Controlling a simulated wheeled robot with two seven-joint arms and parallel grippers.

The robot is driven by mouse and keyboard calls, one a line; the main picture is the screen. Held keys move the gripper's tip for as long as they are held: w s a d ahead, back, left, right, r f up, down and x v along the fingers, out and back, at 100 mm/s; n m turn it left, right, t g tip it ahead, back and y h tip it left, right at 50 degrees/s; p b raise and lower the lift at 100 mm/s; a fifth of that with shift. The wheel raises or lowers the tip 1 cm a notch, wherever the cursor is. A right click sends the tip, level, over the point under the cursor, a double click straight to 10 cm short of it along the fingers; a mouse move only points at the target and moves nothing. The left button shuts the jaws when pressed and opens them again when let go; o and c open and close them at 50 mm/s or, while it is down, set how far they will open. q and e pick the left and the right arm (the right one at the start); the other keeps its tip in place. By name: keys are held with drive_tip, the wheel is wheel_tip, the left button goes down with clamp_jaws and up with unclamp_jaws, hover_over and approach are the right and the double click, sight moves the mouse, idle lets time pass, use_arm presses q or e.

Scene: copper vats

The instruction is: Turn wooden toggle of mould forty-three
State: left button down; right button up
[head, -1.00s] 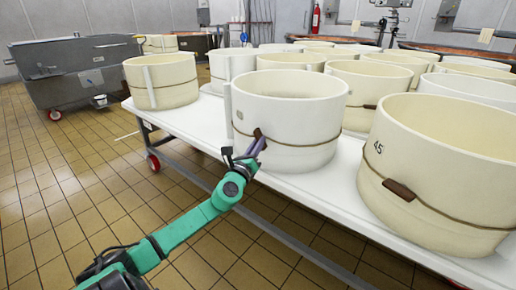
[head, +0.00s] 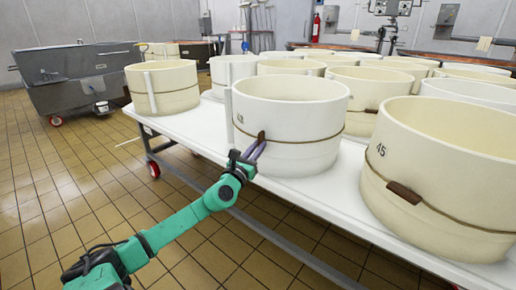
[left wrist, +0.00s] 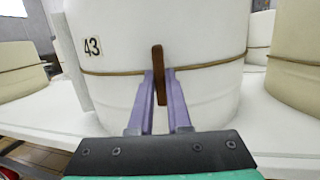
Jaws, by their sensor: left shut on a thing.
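Mould forty-three (head: 290,125) is a cream round tub near the table's front edge, with a cord around its middle. In the left wrist view its label "43" (left wrist: 92,46) is clear on the mould wall (left wrist: 205,35). Its brown wooden toggle (head: 261,136) sits at the cord; in the left wrist view the toggle (left wrist: 158,58) stands nearly upright, across the cord. My left gripper (head: 257,149), with purple fingers (left wrist: 159,76), is shut on the toggle's lower part, one finger on each side. My right gripper is not in view.
Mould 45 (head: 440,160) stands close on the right, its toggle (head: 403,192) lying along its cord. Another mould (head: 163,88) stands at the left end of the white table (head: 205,135). Several more stand behind. The tiled floor in front is clear.

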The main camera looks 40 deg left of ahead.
use_arm(q)
drive_tip(key=c, duration=0.9)
unclamp_jaws()
drive_tip(key=shift+o, duration=0.2)
drive_tip(key=shift+s, duration=0.1)
drive_tip(key=b+v, duration=0.1)
drive_tip(key=v, duration=1.3)
drive_tip(key=shift+s+f+b, duration=0.15)
drive_tip(key=shift+f+b, duration=0.05)
drive_tip(key=shift+b, duration=0.1)
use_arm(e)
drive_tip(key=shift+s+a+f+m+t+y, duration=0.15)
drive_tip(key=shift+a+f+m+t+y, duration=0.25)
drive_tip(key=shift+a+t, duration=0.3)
use_arm(q)
drive_tip(key=shift+d, duration=0.1)
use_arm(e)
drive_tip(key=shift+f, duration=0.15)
